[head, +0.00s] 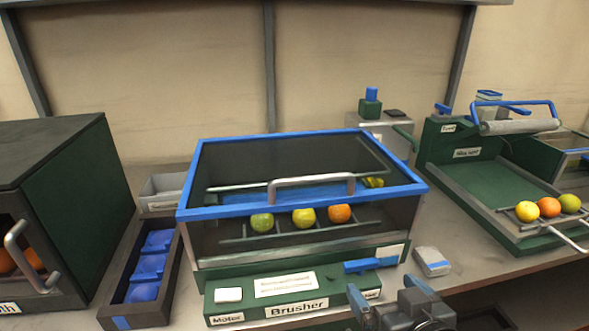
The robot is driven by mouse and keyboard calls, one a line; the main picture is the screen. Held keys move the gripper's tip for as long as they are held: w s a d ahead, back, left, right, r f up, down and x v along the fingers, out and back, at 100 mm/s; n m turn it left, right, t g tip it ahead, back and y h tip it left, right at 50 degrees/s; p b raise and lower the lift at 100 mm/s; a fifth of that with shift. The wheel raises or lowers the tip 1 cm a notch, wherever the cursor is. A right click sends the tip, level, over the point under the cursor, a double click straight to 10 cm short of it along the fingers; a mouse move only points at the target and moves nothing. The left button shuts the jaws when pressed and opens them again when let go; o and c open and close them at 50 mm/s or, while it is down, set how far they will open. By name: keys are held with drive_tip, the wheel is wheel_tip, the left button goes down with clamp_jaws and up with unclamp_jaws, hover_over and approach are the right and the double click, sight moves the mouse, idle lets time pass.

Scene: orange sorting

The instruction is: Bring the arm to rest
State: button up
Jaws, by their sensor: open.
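My gripper (386,294) shows at the bottom of the head view, right of centre, with part of my arm below it. It is open, and I see nothing held in it. It is in front of the right end of the brusher machine (238,302), close to the blue lever (371,265). Whether it touches the machine's front edge I cannot tell.
Three fruits, including an orange (339,213), lie under the brusher's blue-framed lid (300,206). A dark bin with blue items (122,290) and a green cabinet (85,210) stand left. A green roller station (480,183) with three fruits stands right. A grey box (432,261) lies nearby.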

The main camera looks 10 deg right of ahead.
drive_tip(key=s+f, duration=0.4)
drive_tip(key=s, duration=1.3)
drive_tip(key=s+r, duration=0.2)
drive_tip(key=s, duration=0.5)
drive_tip(key=s+r+t, duration=0.1)
drive_tip(key=s+r, duration=0.2)
drive_tip(key=s, duration=0.5)
drive_tip(key=shift+s+d, duration=0.2)
drive_tip(key=shift+s, duration=0.05)
drive_tip(key=shift+r, duration=0.1)
drive_tip(key=shift+c, duration=0.3)
